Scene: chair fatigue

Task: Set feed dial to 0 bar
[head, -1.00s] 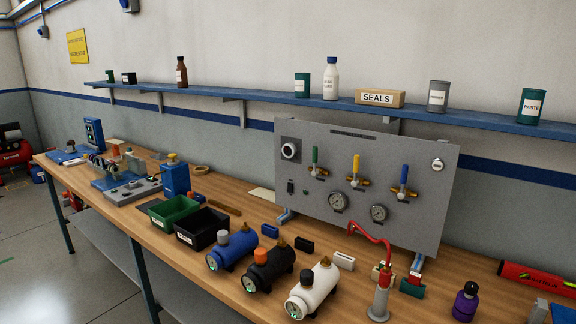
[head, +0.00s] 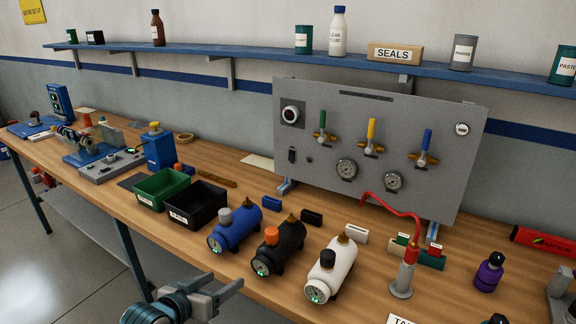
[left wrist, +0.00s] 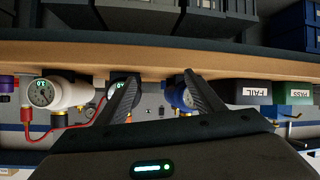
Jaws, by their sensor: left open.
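A grey upright panel (head: 455,180) stands at the back of the bench. Two round gauges, the left gauge (head: 347,169) and the right gauge (head: 393,181), sit low on the panel. My left gripper (head: 226,280) is open and empty at the bench's front edge, well away from the panel. Its fingers (left wrist: 159,79) also show in the left wrist view. My right gripper is not in view.
Blue (head: 235,228), black (head: 279,252) and white (head: 331,270) cylinders with gauges stand between my left gripper and the panel. A hand pump (head: 404,275) with a red hose stands right of them. Green (head: 165,188) and black (head: 197,205) bins are left. A shelf (head: 250,70) runs above.

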